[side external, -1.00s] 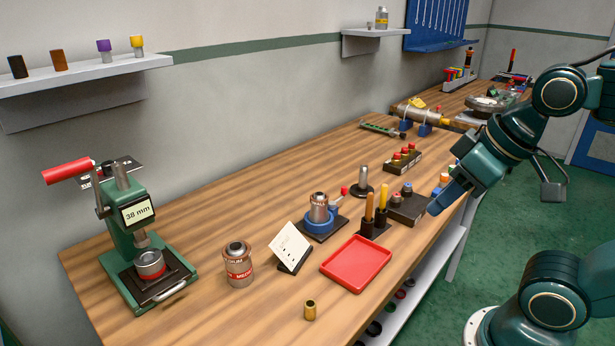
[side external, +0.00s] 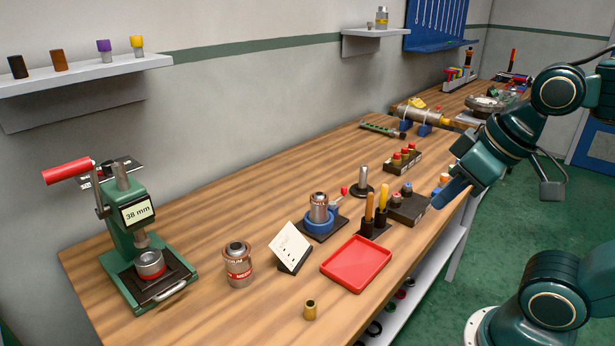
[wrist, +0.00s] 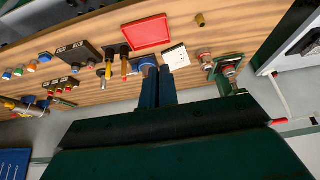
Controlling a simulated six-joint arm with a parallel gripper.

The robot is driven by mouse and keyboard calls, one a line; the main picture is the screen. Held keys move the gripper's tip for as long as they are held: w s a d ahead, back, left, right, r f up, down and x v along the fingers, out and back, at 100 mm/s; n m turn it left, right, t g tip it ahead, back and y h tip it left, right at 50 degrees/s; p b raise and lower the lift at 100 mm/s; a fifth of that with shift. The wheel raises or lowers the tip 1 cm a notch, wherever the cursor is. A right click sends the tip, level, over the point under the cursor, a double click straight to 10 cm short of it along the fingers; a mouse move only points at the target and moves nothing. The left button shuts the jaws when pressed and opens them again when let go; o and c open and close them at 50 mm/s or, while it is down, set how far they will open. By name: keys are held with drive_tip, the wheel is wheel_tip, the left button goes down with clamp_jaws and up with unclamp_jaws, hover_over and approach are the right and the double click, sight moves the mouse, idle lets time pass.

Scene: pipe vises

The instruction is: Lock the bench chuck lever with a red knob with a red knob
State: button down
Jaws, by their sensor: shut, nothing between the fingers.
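The bench chuck (side external: 321,222) is a blue ring on a dark base plate, with a silver cylinder standing in it. Its lever ends in a red knob (side external: 344,190), raised at the right of the cylinder. In the wrist view the blue chuck (wrist: 144,62) shows just past my fingertips, partly hidden by them; I cannot make out the knob there. My gripper (side external: 437,205) is to the right of the chuck, over the bench's front edge, apart from it and pointing down-left. In the wrist view its two fingers (wrist: 158,70) are together with nothing between them.
A white card (side external: 290,243) leans left of the chuck. A green press (side external: 130,225) stands far left.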

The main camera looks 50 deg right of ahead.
drive_tip(key=w+d+r+m+g, duration=0.1)
drive_tip(key=w+d, duration=0.3)
drive_tip(key=w, duration=0.6)
drive_tip(key=w+d+r, duration=0.1)
drive_tip(key=w+d, duration=0.3)
drive_tip(key=w, duration=0.7)
drive_tip(key=w+d+f, duration=1.3)
drive_tip(key=w, duration=0.1)
drive_tip(key=shift+w+d+m+g+h, duration=0.15)
drive_tip(key=shift+d+m+g+h, duration=0.15)
drive_tip(key=shift+m+g, duration=0.1)
drive_tip(key=shift+f, duration=0.1)
drive_tip(key=x, duration=1)
drive_tip(key=shift+s+a, duration=0.15)
drive_tip(key=shift+s, duration=0.85)
drive_tip(key=shift+s+a, duration=0.15)
drive_tip(key=shift+s, duration=0.85)
